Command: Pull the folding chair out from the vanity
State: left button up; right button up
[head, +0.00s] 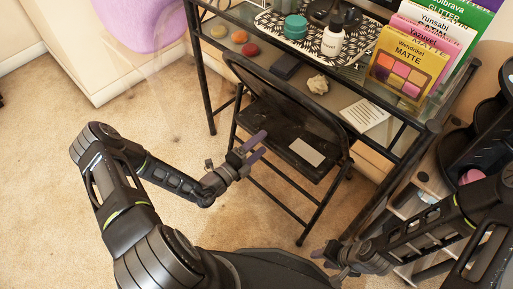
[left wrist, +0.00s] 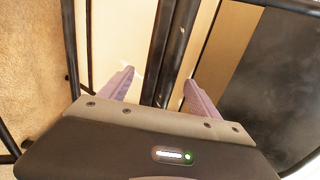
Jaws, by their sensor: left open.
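The black folding chair (head: 268,128) stands under the front edge of the vanity (head: 208,88), a black-framed table with a glass top. Its backrest frame rises against the vanity. My left gripper (head: 260,146) is open at the left side of the chair, over the seat's near edge in the head view. In the left wrist view, dark chair bars (left wrist: 165,50) stand between the spread purple fingers of my left gripper (left wrist: 160,80); I cannot tell whether they touch. My right gripper (head: 325,260) is low, right of the chair's near leg; its finger opening is unclear.
Palettes (head: 404,72), a white bottle (head: 332,40) and a teal jar (head: 295,27) stand on the vanity. A grey card (head: 307,152) lies on the chair seat. A black rack (head: 480,130) is at the right. Carpet (head: 60,200) at the left is clear.

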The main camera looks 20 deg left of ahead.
aim_at(272, 134)
pick_arm(q)
jog(key=shift+b+x, duration=0.7)
jog(key=shift+x, duration=2.5)
jog(key=shift+c, duration=0.2)
grip_shut()
